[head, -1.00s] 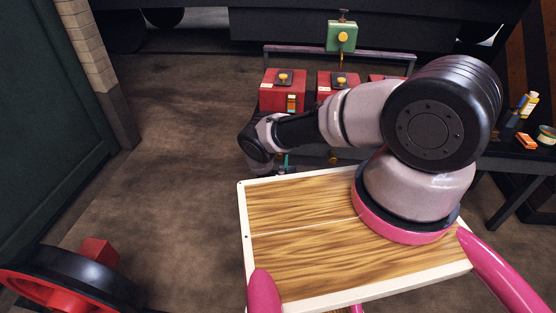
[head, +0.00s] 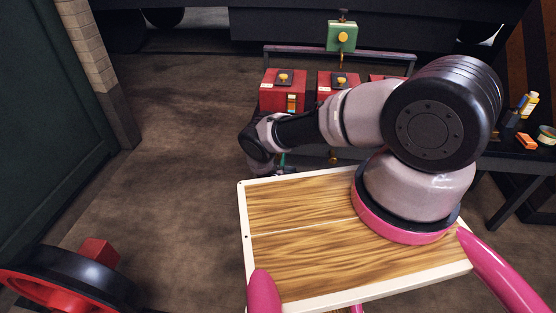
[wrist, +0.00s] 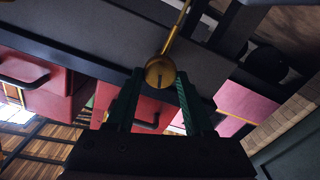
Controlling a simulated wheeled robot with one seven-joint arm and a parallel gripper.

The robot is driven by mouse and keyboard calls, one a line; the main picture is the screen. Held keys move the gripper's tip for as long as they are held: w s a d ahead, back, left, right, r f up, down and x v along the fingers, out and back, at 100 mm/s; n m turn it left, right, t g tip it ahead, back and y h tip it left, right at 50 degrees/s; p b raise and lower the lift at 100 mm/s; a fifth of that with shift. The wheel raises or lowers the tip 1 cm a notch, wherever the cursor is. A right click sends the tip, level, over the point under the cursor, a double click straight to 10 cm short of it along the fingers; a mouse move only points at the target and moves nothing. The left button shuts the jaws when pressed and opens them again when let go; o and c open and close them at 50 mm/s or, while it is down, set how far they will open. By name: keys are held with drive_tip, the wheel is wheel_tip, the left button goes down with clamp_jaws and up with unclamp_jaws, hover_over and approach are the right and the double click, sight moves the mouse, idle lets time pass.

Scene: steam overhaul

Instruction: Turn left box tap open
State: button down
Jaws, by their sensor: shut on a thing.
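In the wrist view my gripper (wrist: 160,90) has its two dark green fingers on either side of a round brass tap knob (wrist: 160,70), with a thin brass stem running up from it in the picture. The jaws are shut on this tap; the exact contact is dim. In the head view the left red box (head: 270,99) has a black top plate and a yellow knob (head: 284,77). My wrist is in front of and below this box and hides the tap; only a bit of green finger shows.
A second red box (head: 325,92) stands right of the left one, with a third partly hidden by my arm. A green box (head: 341,37) with a yellow knob is above them. A bench with small bottles (head: 528,104) is at right.

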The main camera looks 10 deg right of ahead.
drive_tip(key=n, duration=0.7)
drive_tip(key=shift+a+f, duration=0.1)
drive_tip(key=n, duration=0.7)
drive_tip(key=shift+f, duration=0.15)
drive_tip(key=shift+n, duration=0.3)
drive_tip(key=shift+c, duration=1.5)
unclamp_jaws()
drive_tip(key=v, duration=1)
drive_tip(key=shift+s+a, duration=0.15)
drive_tip(key=shift+s, duration=0.25)
